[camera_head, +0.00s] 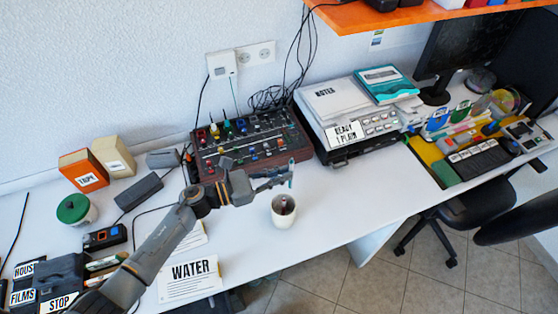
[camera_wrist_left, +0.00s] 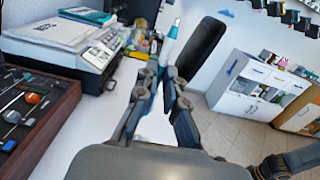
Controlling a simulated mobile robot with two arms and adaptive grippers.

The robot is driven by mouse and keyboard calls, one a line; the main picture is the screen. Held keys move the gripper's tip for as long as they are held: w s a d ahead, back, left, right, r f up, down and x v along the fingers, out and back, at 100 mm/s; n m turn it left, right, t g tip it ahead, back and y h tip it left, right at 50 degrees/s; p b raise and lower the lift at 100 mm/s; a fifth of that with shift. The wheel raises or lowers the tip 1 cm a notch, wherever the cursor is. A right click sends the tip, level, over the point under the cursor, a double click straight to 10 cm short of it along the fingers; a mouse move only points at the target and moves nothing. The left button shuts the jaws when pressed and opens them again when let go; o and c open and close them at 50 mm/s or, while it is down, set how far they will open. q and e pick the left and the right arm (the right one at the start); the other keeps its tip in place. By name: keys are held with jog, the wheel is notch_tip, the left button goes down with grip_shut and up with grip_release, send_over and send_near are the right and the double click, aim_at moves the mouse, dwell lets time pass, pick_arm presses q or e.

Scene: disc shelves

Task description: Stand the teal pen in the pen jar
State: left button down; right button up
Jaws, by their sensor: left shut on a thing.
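My left gripper (camera_head: 282,175) is shut on the teal pen (camera_head: 291,173) and holds it roughly upright above the desk. In the left wrist view the pen (camera_wrist_left: 172,42) sticks up between the fingertips (camera_wrist_left: 164,76), with a teal part and a pale part showing. The pen jar (camera_head: 284,214) is a small white cup standing on the desk, below the gripper in the head view. Something dark shows inside its mouth. The pen is apart from the jar. The jar cannot be made out in the left wrist view. I do not make out my right gripper.
A mixer with knobs (camera_head: 250,145) stands behind the gripper. A grey machine with papers on it (camera_head: 350,118) is to its right. A WATER card (camera_head: 192,279) lies left of the jar. The desk right of the jar is clear; a black chair (camera_head: 470,207) stands at the front right.

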pick_arm(q)
notch_tip(320, 180, down, 11)
jog(key=b, duration=0.9)
dwell(0.4)
jog(key=c, duration=1.4)
grip_release()
jog(key=shift+o, duration=0.2)
jog(key=v, duration=1.2)
